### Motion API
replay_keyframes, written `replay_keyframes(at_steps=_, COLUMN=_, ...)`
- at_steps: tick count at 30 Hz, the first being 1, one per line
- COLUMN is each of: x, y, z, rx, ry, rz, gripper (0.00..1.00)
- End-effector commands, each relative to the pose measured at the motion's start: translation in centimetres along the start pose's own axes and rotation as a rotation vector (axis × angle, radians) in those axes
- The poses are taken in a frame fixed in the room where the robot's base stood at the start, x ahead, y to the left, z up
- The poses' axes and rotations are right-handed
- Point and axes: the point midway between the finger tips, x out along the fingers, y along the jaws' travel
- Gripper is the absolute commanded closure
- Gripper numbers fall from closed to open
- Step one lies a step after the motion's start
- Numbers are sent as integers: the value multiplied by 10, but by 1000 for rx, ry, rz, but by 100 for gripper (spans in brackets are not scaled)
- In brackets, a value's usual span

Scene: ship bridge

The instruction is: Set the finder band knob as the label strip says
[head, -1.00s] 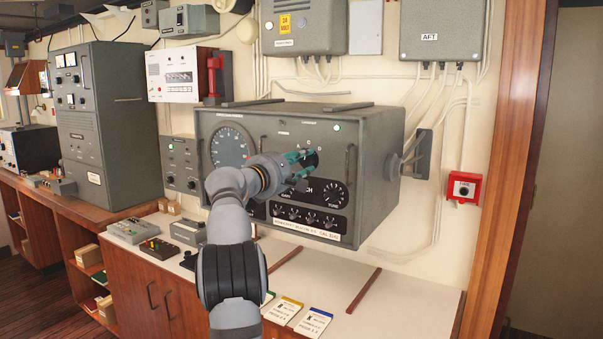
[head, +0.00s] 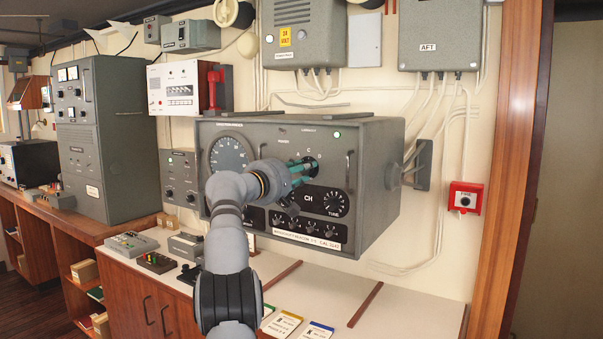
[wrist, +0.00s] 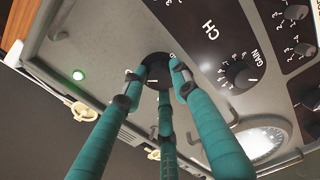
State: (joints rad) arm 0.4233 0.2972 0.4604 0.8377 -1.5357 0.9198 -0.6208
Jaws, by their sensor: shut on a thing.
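The finder is the grey box (head: 375,190) on the wall above the counter. Its band knob (head: 311,160) is black, at the upper middle of the face, with small letters around it, partly hidden by my fingers. My gripper (head: 303,173) has teal fingers closed around this knob. In the wrist view, the fingertips (wrist: 158,76) surround the dark knob disc (wrist: 155,62) and touch its rim. The knob's exact setting is hidden. A white label strip (head: 308,241) runs along the finder's lower edge; its print is too small to read surely.
The TUNE knob (head: 334,201) and a row of small knobs (head: 294,224) sit below. The GAIN knob (wrist: 243,75) is close beside the fingers. A green lamp (head: 337,135) glows. Coloured cards (head: 282,324) lie on the counter (head: 410,300). A red-framed switch (head: 465,198) is right.

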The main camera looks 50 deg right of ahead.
Motion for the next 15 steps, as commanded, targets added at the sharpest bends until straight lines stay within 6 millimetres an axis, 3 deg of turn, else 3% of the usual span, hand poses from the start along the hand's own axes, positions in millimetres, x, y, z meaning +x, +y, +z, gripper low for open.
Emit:
replay_keyframes(at_steps=12, x=2, y=-3, z=5, rx=10, ry=-12, rz=-7, gripper=98)
replay_keyframes(at_steps=13, x=2, y=-3, z=5, rx=10, ry=-12, rz=-7, gripper=71)
replay_keyframes(at_steps=15, x=2, y=-3, z=5, rx=10, ry=-12, rz=-7, gripper=67)
